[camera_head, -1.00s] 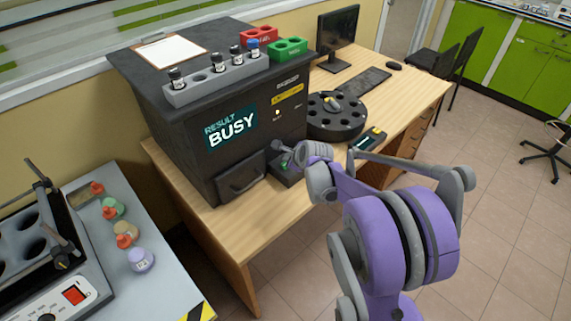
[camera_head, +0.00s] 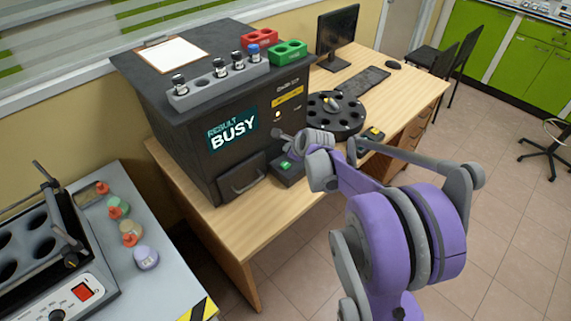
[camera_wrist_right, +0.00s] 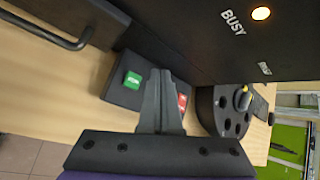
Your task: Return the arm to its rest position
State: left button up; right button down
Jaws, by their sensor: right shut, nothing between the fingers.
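My right arm (camera_head: 405,235) comes in from the bottom right and reaches toward the black analyser (camera_head: 205,115), whose screen reads "RESULT BUSY". My right gripper (camera_head: 277,134) is in front of the analyser's face, above a small black button box (camera_head: 287,178). In the right wrist view the gripper's fingers (camera_wrist_right: 160,78) are together with nothing between them. The green button (camera_wrist_right: 132,80) and the red button (camera_wrist_right: 182,101) of that box show on either side of the fingers. My left gripper is not in view.
The black round carousel (camera_head: 335,115) stands right of the analyser. A grey vial rack (camera_head: 205,95), a red rack (camera_head: 258,38) and a green rack (camera_head: 288,54) sit on top. A grey bench (camera_head: 165,285) with several flasks is at left. The wooden table (camera_head: 238,232) is bare in front.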

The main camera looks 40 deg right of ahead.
dwell(0.5)
jog(key=s+a+r+n+g+y+p, duration=0.1)
jog(key=s+a+r+n+p, duration=0.15)
jog(key=s+a+n, duration=0.7)
jog(key=s+a+r+n+g+y+p, duration=0.1)
jog(key=s+a+r+n+g, duration=0.15)
jog(key=s+a+n, duration=0.7)
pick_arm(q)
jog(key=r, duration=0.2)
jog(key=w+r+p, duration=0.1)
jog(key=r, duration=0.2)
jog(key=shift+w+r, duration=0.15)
pick_arm(e)
jog(key=s+a+f+n, duration=0.1)
jog(key=s+a+n, duration=0.5)
jog(key=n, duration=0.4)
jog(key=shift+s+a+f+n, duration=0.25)
jog(key=shift+s+f+n, duration=0.1)
jog(key=shift+n, duration=0.05)
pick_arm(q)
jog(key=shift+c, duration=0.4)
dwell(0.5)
